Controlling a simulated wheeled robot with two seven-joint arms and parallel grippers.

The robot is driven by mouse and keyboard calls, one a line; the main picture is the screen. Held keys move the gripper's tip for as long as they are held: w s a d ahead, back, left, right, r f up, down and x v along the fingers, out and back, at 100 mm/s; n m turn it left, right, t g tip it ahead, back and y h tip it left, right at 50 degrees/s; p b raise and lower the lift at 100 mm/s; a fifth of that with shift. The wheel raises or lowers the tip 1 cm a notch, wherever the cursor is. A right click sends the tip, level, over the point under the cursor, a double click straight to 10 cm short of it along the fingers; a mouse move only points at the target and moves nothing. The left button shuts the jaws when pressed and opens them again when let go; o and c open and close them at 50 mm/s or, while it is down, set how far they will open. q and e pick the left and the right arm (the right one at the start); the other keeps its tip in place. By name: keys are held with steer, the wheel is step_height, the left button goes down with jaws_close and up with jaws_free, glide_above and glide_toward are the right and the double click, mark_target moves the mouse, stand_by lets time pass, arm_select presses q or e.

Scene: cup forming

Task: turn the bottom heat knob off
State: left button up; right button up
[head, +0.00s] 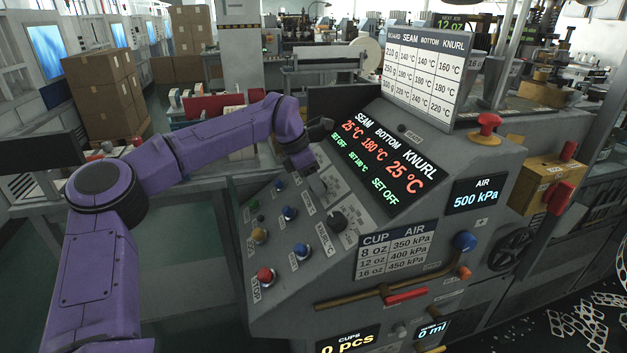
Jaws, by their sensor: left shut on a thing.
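The grey machine panel (290,220) shows in the head view with a dark display (375,160). It reads SEAM 25 °C, SET OFF; BOTTOM 180 °C, SET 180 °C; KNURL 25 °C, SET OFF. My left gripper (318,186) reaches down from the upper left onto the heat knob row below the display. It is shut on the bottom heat knob, which is mostly hidden by the fingers. The black knurl heat knob (338,221) stands free just below and to the right. The seam knob is not clearly visible behind my arm. My right gripper is not in view.
Several small buttons, including a red stop button (265,276) and blue ones (289,213), lie left of the knobs. A CUP/AIR table plate (396,249) is below right. A red emergency button (487,125) and an air display (475,196) are farther right.

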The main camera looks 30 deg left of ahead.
arm_select(q)
steer(key=n, duration=0.3)
steer(key=shift+f+h, duration=0.1)
steer(key=shift+h, duration=0.3)
steer(key=n+b, duration=0.1)
steer(key=n, duration=0.2)
steer(key=shift+f+n+g+h, duration=0.1)
steer(key=shift+n+g+h, duration=0.2)
steer(key=shift+n, duration=0.1)
steer(key=n+h+b, duration=0.1)
steer(key=n+b, duration=0.1)
steer(key=n, duration=0.2)
steer(key=shift+a+f, duration=0.1)
steer(key=shift+f, duration=0.05)
steer(key=shift+n+h+b, duration=0.4)
steer(key=shift+n+b, duration=1.05)
steer(key=shift+n, duration=0.55)
steer(key=shift+a+n, duration=0.1)
steer(key=shift+n, duration=0.2)
steer(key=o, duration=1.1)
steer(key=shift+w, duration=0.1)
steer(key=shift+c, duration=0.2)
steer(key=shift+r, duration=0.25)
